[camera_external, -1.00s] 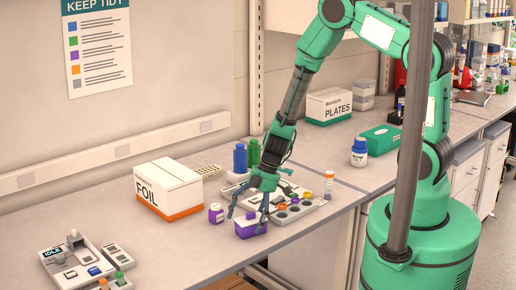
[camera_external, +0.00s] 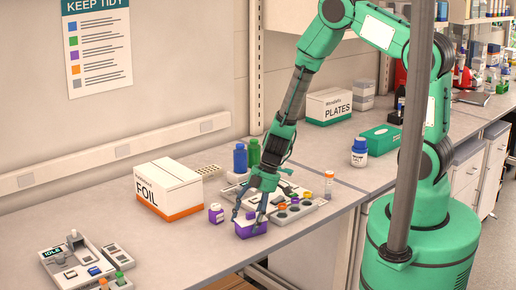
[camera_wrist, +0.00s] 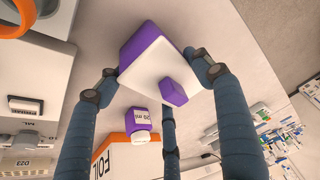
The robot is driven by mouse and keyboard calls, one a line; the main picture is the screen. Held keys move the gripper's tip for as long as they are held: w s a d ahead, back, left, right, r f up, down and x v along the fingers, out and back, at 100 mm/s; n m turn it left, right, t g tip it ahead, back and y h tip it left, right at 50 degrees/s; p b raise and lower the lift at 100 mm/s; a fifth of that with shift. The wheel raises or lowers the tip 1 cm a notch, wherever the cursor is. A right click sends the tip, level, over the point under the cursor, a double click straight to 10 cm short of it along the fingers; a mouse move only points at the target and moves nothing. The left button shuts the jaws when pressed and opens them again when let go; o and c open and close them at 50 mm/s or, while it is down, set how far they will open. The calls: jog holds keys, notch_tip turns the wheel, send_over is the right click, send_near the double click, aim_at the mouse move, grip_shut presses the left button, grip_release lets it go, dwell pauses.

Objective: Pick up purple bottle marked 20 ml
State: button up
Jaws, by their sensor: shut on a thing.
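A small bottle with a white cap and a purple band reading "20 ml" (camera_wrist: 140,120) stands in the wrist view; it also shows in the external view as a small purple bottle (camera_external: 216,214). Just right of it in the external view is a larger purple-and-white box-like container (camera_external: 252,231). In the wrist view this container (camera_wrist: 150,60) has a white face and a square purple knob; I see no marking on it. My three-fingered gripper (camera_external: 249,214) is shut on this larger container, with its fingers around it, and is apart from the 20 ml bottle.
A FOIL box (camera_external: 168,188) stands left of the small bottle. A grey rack (camera_external: 296,213) with coloured caps is close on the right. Blue (camera_external: 240,157) and green (camera_external: 254,152) bottles stand behind.

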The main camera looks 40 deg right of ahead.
jog(key=shift+r, duration=0.1)
jog(key=shift+r, duration=0.7)
notch_tip(320, 180, up, 2)
jog(key=shift+r+b, duration=0.1)
jog(key=shift+b, duration=0.2)
jog(key=s+d+r+b, duration=0.1)
jog(key=s+d+b, duration=0.2)
jog(key=s, duration=1.2)
jog(key=shift+s+d, duration=0.15)
jog(key=shift+d, duration=0.75)
jog(key=shift+r, duration=0.1)
jog(key=m+t+b, duration=0.1)
jog(key=m, duration=0.2)
send_near(244, 224)
jog(key=x, duration=0.5)
jog(key=shift+a, duration=0.1)
jog(key=w+a+m, duration=0.1)
jog(key=w+a, duration=0.2)
jog(key=a, duration=0.1)
jog(key=w+a+m+t, duration=0.1)
jog(key=w+a, duration=0.2)
jog(key=w+a+m+h, duration=0.1)
jog(key=w+a, duration=0.2)
jog(key=a, duration=0.1)
jog(key=shift+w+a+b, duration=0.3)
